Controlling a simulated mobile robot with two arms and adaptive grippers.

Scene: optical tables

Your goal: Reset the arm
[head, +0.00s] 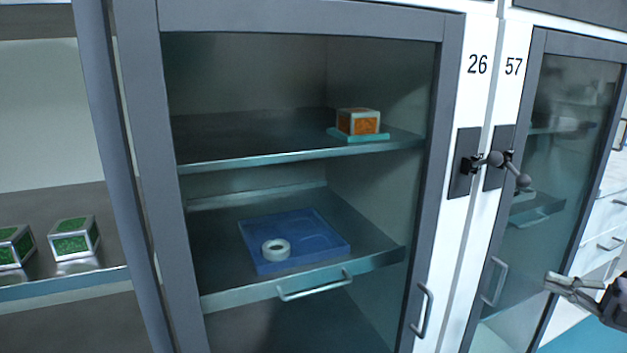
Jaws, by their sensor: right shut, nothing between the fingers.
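My right gripper (562,284) is at the lower right edge of the head view, in front of the right-hand cabinet. It is shut and holds nothing. Only its front part and a dark piece of its mount show. It is apart from the cabinet door handles as far as I can see. My left gripper is not in view.
A glass cabinet door (452,85) marked 26 is shut, with a handle (424,311). Behind it are an orange box (358,121), a blue tray (318,236) and a white ring (275,250). Green boxes (74,238) stand left. A knobbed latch (496,159) sticks out.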

